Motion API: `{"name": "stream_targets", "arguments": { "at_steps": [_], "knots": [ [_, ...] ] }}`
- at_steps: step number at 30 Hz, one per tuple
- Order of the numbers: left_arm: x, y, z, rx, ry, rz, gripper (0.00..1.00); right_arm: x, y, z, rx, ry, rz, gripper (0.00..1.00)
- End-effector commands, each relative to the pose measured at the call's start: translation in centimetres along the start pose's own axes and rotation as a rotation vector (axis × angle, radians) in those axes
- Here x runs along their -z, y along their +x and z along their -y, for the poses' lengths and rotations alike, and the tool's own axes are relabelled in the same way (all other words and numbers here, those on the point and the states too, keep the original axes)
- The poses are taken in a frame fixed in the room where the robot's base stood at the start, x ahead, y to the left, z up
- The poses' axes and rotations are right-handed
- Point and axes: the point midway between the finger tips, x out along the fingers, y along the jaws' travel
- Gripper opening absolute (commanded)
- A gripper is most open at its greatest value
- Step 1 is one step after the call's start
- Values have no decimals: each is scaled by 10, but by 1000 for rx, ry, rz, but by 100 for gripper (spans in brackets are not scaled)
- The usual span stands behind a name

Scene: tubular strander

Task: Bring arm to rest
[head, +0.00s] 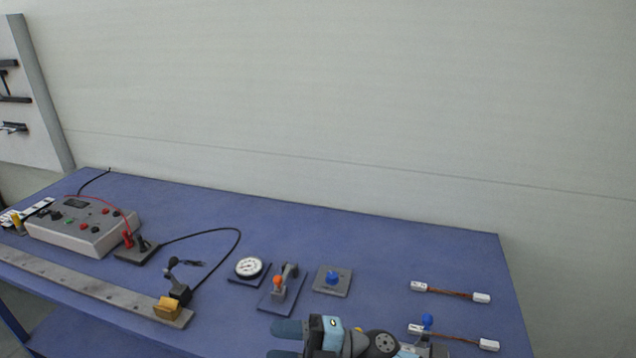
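My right gripper (285,341) is at the bottom edge of the head view, low in front of the blue bench. Its two dark blue-grey fingers point left and stand apart, with nothing seen between them. Part of my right arm runs off to the right behind it and is cut off by the picture's edge. My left gripper is not in view.
The blue bench (345,222) holds a control box (85,228), a steel rail (85,285) with a brass-coloured block (167,307), a dial gauge (249,267), an orange-knobbed lever clamp (278,283), a blue-knobbed plate (332,280) and two white-ended leads (450,291). The bench's back middle is clear.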

Motion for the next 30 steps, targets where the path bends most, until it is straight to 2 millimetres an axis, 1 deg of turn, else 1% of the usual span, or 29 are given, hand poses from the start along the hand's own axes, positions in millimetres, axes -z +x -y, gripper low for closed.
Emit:
{"name": "stream_targets", "arguments": {
  "at_steps": [1, 2, 4, 5, 6, 8, 9, 11, 12, 13, 14, 15, 18, 21, 24, 27, 30],
  "knots": [
    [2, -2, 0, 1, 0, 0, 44, 0, -10, -2, -123, 67, 64, 47],
    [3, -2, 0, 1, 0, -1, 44, -2, -17, -4, -195, 105, 110, 47],
    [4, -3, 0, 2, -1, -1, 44, -10, -40, -4, -349, 197, 227, 47],
    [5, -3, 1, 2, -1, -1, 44, -14, -51, -1, -409, 239, 284, 47],
    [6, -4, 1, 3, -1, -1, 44, -18, -68, 4, -483, 297, 362, 47],
    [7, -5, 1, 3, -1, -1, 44, -24, -96, 17, -581, 391, 485, 47],
    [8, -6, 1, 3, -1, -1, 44, -27, -116, 28, -638, 456, 570, 47],
    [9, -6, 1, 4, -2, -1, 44, -29, -146, 51, -709, 559, 701, 47],
    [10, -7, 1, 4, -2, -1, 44, -27, -167, 69, -747, 631, 789, 47],
    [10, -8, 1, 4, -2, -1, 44, -25, -182, 83, -771, 686, 856, 47],
    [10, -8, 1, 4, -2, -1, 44, -21, -197, 98, -790, 741, 919, 47],
    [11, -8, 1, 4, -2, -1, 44, -15, -215, 118, -809, 814, 1000, 47],
    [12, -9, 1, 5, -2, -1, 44, 6, -252, 164, -828, 976, 1166, 47],
    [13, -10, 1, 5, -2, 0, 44, 27, -275, 197, -824, 1097, 1275, 47],
    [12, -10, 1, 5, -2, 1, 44, 41, -287, 215, -817, 1169, 1334, 47],
    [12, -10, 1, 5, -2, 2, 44, 47, -292, 223, -813, 1199, 1357, 47],
    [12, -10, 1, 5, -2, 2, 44, 47, -293, 224, -812, 1204, 1359, 47]
  ]
}}
